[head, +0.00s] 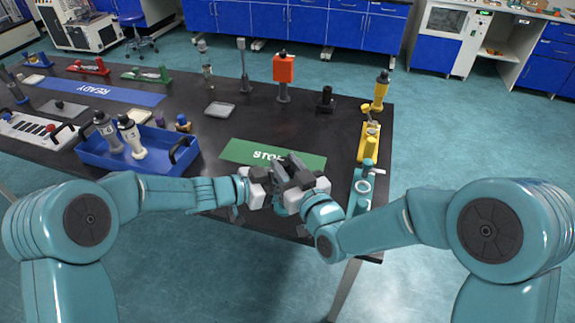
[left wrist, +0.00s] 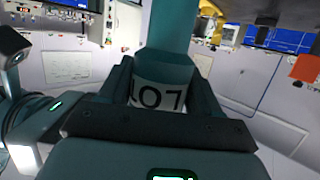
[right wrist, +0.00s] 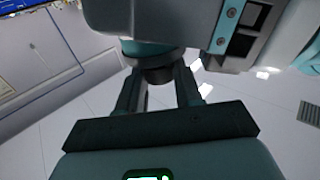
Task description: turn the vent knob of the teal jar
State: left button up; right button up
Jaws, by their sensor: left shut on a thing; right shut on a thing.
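The teal jar (left wrist: 165,65) fills the middle of the left wrist view, with a white band reading "107". My left gripper (left wrist: 160,90) is shut on its body, one finger on each side. In the right wrist view my right gripper (right wrist: 157,88) is shut on a dark round knob (right wrist: 157,72) beside a teal part of the jar (right wrist: 150,48). In the head view my left gripper (head: 268,188) and right gripper (head: 296,178) meet above the table's front edge and hide most of the jar. The knob's turn angle cannot be told.
The black table (head: 200,85) lies below. A green "STOP" mat (head: 240,152) lies just behind the grippers. A blue tray (head: 95,155) with grey and white jars stands left. A teal fixture (head: 360,190) and a yellow fixture (head: 369,140) line the right edge.

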pick_arm(q)
jog(key=shift+d, duration=0.1)
pick_arm(e)
jog(key=o, duration=1.1)
jog(key=shift+c, duration=0.2)
jog(key=shift+y, duration=0.3)
jog(key=shift+w+d+n+g+y, duration=0.1)
jog(key=shift+d+n+g+y, duration=0.1)
jog(key=shift+n+g+y, duration=0.45)
pick_arm(q)
jog(key=shift+w, duration=0.1)
pick_arm(e)
jog(key=v, duration=1.2)
jog(key=shift+f, duration=0.15)
